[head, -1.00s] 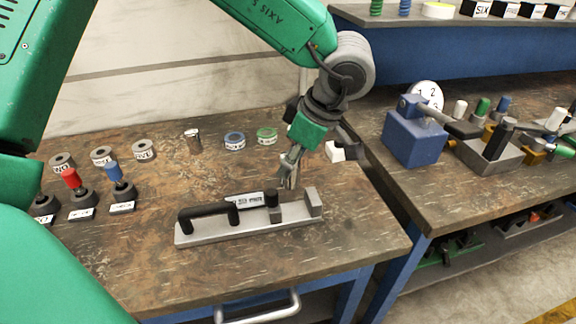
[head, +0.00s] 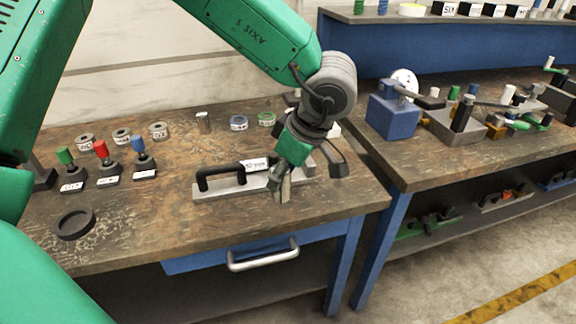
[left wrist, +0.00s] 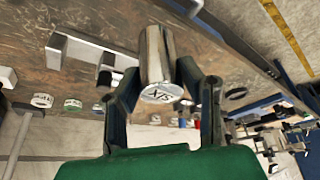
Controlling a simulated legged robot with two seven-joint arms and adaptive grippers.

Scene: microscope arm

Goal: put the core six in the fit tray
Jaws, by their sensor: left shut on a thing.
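The core six (left wrist: 156,55), a bright metal cylinder with SIX printed on its end, is between the fingers of my left gripper (left wrist: 160,85) in the left wrist view. The fingers touch it on both sides. In the head view my left gripper (head: 279,194) hangs over the front right of the left bench, in front of a grey fixture; the core is hard to make out there. A round dark shallow tray (head: 75,223) lies at the bench's front left; I cannot tell if it is the fit tray. My right gripper is out of view.
A grey fixture (head: 225,190) with a black handle stands mid-bench. Green, red and blue-topped gauges (head: 104,158) stand left, with labelled rings (head: 122,135) behind. Another metal cylinder (head: 204,122) stands at the back. The bench front between tray and fixture is clear.

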